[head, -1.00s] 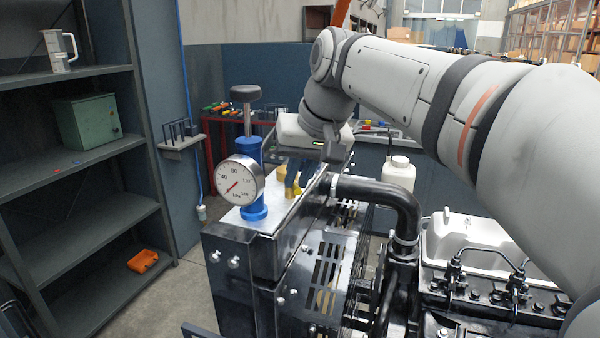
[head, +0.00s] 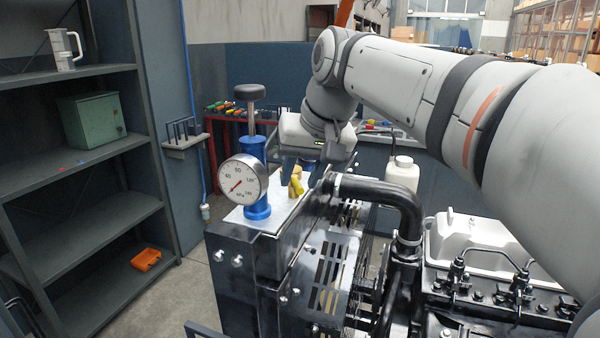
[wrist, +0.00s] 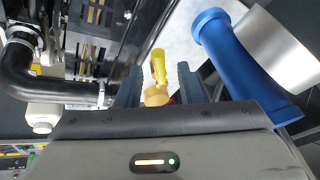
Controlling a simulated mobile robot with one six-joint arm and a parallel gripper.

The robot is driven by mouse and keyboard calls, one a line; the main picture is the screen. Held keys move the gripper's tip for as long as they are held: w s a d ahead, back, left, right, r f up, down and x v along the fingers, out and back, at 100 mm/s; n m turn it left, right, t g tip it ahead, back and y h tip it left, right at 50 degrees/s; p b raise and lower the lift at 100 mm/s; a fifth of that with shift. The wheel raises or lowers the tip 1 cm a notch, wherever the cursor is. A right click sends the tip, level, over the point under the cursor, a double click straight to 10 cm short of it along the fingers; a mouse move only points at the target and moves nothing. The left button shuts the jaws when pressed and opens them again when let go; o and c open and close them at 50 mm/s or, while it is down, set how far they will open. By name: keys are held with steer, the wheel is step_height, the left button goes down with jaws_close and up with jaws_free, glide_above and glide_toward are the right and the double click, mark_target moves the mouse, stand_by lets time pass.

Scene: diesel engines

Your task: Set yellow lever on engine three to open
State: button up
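The yellow lever (head: 297,186) sits on a small brass valve on top of the engine, beside the blue pump. In the wrist view the yellow lever (wrist: 158,66) points up the picture from the brass body (wrist: 156,96). My gripper (wrist: 159,86) is open, with one blue-grey finger on each side of the brass valve. Gaps show between the fingers and the valve, and I see no clear contact. In the head view my gripper (head: 300,168) is close above and behind the lever, its fingers partly hidden.
The blue pump (head: 253,170) with its pressure gauge (head: 242,179) stands just left of the lever. A black hose (head: 385,193) runs to the right. A white bottle (head: 402,174) stands behind it. Shelves (head: 75,75) are at the left.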

steer(key=v, duration=0.8)
steer(key=shift+a+f, duration=0.1)
steer(key=shift+f, duration=0.05)
steer(key=s+d+f+h, duration=0.1)
steer(key=s+d+f, duration=0.3)
steer(key=f, duration=0.6)
steer(key=s+d+f+m+h, duration=0.1)
steer(key=s+d+f, duration=0.4)
steer(key=f, duration=0.5)
steer(key=s+d+f+m+g+h, duration=0.1)
steer(key=s+d+f, duration=0.3)
steer(key=f, duration=0.6)
steer(key=shift+s+d, duration=0.3)
steer(key=shift+s, duration=0.25)
